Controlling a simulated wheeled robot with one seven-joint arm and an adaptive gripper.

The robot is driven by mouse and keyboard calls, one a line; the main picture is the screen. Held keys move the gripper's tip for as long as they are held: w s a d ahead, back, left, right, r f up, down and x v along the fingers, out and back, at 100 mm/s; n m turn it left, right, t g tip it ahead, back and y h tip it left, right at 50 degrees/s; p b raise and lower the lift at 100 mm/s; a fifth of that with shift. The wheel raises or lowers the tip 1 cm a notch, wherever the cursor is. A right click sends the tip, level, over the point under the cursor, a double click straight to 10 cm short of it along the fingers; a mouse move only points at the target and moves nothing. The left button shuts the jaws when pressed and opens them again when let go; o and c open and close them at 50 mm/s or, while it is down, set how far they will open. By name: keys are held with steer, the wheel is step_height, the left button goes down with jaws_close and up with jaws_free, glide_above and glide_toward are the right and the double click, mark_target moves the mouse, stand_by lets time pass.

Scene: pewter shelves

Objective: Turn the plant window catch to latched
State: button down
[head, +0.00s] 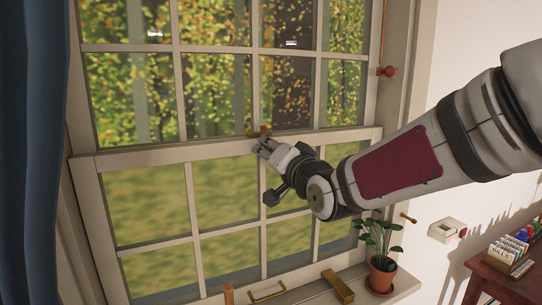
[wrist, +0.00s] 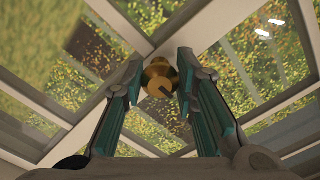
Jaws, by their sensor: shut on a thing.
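The plant window (head: 170,155) has two sashes, with a meeting rail across the middle. The brass window catch (head: 260,132) sits on that rail, just above my gripper (head: 265,148). In the wrist view the catch (wrist: 159,78) shows as a round brass piece with a notch, between the fingertips of my gripper (wrist: 160,75). The fingers are shut on it from both sides. The catch's lever and its exact angle are hard to make out.
A potted plant (head: 381,250) stands on the sill at the right. Brass pieces (head: 338,287) lie along the sill. A blue curtain (head: 32,150) hangs at the left. A wooden desk with a card box (head: 508,250) is at the lower right.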

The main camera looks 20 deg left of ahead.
steer(key=shift+m, duration=0.3)
steer(key=c, duration=1.3)
jaws_free()
steer(key=shift+s+d, duration=0.1)
steer(key=v, duration=1.1)
steer(key=shift+s+d, duration=0.25)
steer(key=shift+d, duration=0.1)
